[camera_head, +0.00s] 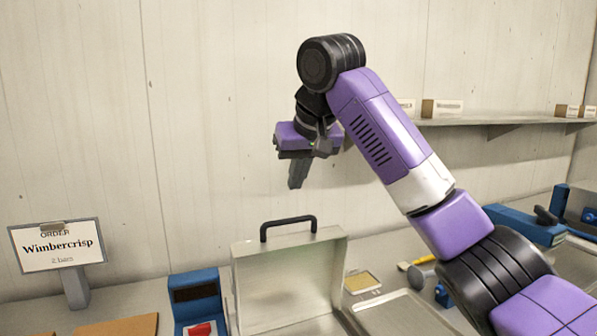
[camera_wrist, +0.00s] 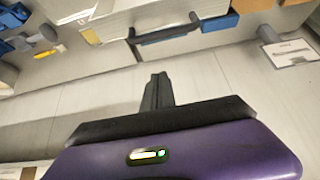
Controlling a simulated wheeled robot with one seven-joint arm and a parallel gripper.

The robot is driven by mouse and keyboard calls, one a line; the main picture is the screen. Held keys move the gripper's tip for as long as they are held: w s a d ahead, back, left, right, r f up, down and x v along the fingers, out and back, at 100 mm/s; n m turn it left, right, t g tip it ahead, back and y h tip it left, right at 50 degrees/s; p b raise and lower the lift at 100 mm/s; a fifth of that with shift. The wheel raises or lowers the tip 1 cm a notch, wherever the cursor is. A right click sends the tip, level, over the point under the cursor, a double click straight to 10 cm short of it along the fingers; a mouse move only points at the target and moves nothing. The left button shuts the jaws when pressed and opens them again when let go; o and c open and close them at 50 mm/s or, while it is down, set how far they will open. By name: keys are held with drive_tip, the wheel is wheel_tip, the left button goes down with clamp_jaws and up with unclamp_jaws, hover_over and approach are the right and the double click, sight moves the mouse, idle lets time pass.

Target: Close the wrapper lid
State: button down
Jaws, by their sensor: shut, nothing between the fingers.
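The wrapper lid (camera_head: 290,280) is a pale metal panel standing raised, with a dark handle (camera_head: 288,224) along its top edge. The handle also shows in the wrist view (camera_wrist: 165,32), near the top of the picture. My gripper (camera_head: 297,182) is in the air above the lid and handle, clearly apart from them. Its fingers are shut together and hold nothing; they also show in the wrist view (camera_wrist: 158,92). The lower part of the wrapper is cut off by the bottom of the head view.
A blue device (camera_head: 196,296) with a red part stands just left of the lid. An order sign (camera_head: 58,246) reading "Wimbercrisp" stands further left. A metal tray (camera_head: 410,312) lies to the right. A wall shelf (camera_head: 500,122) with small boxes is behind my arm.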

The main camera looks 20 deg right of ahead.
sight(298, 218)
drive_tip(key=shift+s+f+p, duration=0.15)
drive_tip(key=shift+f+p, duration=0.25)
drive_tip(key=shift+f, duration=1.1)
drive_tip(key=shift+s+f+p, duration=0.1)
drive_tip(key=shift+f+p, duration=0.3)
drive_tip(key=shift+f, duration=1.05)
drive_tip(key=shift+s+f, duration=0.1)
drive_tip(key=shift+f, duration=0.05)
